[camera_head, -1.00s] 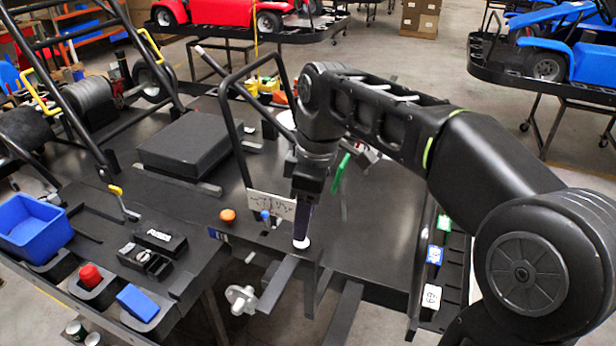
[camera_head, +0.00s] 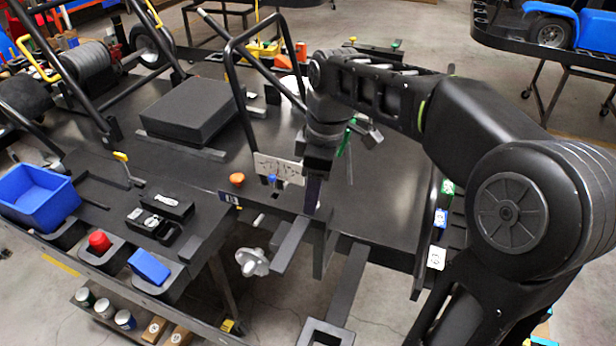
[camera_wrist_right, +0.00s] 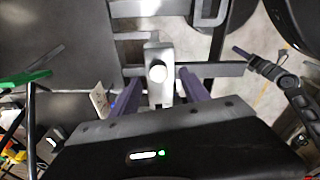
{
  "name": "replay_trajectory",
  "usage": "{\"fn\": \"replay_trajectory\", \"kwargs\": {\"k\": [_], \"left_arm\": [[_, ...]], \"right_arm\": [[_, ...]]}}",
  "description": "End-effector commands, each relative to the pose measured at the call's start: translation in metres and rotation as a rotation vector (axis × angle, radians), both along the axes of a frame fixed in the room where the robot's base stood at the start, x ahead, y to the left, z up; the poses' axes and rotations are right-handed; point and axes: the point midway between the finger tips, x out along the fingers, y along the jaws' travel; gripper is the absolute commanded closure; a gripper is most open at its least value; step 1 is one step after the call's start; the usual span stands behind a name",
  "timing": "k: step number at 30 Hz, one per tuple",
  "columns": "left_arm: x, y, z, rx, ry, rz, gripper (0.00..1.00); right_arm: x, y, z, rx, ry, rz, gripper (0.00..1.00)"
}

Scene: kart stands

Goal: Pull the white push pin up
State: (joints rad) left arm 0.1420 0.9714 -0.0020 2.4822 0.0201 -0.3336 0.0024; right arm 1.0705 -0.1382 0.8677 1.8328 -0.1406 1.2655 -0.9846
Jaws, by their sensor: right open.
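My right gripper (camera_wrist_right: 158,82) is open, with a purple finger on each side of the pin. I cannot tell whether either finger touches it. In the head view my right gripper (camera_head: 312,195) points down at the front edge of the black table (camera_head: 385,205), and the pin is hidden there. My left gripper is not in view.
An orange knob (camera_head: 237,179), a blue knob (camera_head: 271,179) and a white label plate (camera_head: 278,167) are just left of the right gripper. A grey metal fitting (camera_head: 251,262) hangs below the edge. A blue bin (camera_head: 38,197) and a red knob (camera_head: 99,241) are farther left.

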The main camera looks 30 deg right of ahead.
Motion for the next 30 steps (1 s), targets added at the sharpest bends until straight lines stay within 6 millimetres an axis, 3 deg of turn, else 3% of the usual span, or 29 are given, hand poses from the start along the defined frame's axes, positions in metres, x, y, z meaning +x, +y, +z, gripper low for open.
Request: {"fn": "replay_trajectory", "kwargs": {"k": [1, 6, 15, 30], "left_arm": [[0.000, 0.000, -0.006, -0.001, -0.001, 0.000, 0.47], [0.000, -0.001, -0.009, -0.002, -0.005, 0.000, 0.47], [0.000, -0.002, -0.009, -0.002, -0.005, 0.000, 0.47], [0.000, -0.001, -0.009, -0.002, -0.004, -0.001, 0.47]], "right_arm": [[-0.001, -0.003, -0.010, 0.001, 0.002, -0.002, 0.46], [-0.001, -0.007, -0.023, -0.001, 0.001, -0.001, 0.46], [-0.001, -0.008, -0.024, -0.001, -0.001, 0.001, 0.46], [-0.001, -0.008, -0.024, 0.000, 0.000, 0.000, 0.86]]}}
